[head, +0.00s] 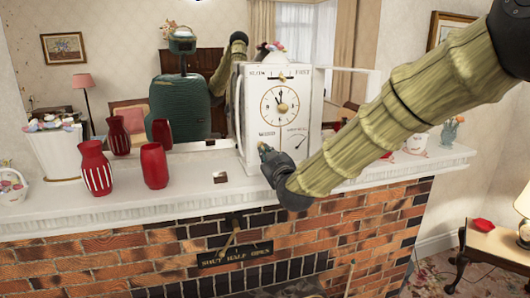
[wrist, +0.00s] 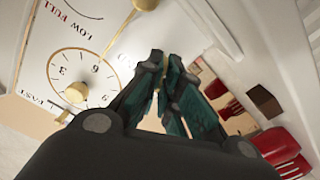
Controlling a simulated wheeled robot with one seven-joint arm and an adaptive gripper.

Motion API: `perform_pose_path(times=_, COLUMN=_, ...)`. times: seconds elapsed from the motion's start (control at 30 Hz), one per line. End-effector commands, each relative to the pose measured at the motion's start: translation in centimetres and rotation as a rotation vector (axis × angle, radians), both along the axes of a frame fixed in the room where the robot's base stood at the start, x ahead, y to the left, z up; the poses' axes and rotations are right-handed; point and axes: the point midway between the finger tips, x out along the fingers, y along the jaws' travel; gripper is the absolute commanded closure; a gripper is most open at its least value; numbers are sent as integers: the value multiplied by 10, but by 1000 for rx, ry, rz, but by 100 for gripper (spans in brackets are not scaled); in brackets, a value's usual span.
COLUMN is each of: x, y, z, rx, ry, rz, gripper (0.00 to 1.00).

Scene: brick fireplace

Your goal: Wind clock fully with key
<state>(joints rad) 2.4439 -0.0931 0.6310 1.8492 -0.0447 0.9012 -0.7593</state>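I cannot tell whether that knob is the key. My gripper (head: 266,153) is in front of the clock's lower face, below the dial.
Red vases (head: 154,166) and a small dark box (head: 220,177) stand left of the clock on the white mantel (head: 120,210). A mirror is behind. A brass lever (head: 230,236) sticks out of the bricks below. Mantel between vases and clock is mostly clear.

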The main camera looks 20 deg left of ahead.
Motion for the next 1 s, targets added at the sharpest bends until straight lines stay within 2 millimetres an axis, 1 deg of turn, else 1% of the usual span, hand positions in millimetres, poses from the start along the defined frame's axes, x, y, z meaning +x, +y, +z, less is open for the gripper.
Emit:
perform_pose_path(times=0.33, x=0, y=0, z=-2, rx=22, ry=15, rz=1, gripper=100)
perform_pose_path(times=0.6, x=0, y=2, z=-3, rx=253, ry=171, rz=1, gripper=100)
perform_pose_path(times=0.7, x=0, y=3, z=-2, rx=309, ry=209, rz=1, gripper=100)
perform_pose_path(times=0.73, x=0, y=3, z=0, rx=309, ry=209, rz=1, gripper=91)
perform_pose_path(times=0.83, x=-1, y=3, z=0, rx=305, ry=207, rz=2, gripper=73)
perform_pose_path(times=0.87, x=0, y=3, z=0, rx=306, ry=207, rz=1, gripper=70)
perform_pose_path(times=1.0, x=0, y=3, z=0, rx=305, ry=206, rz=1, gripper=70)
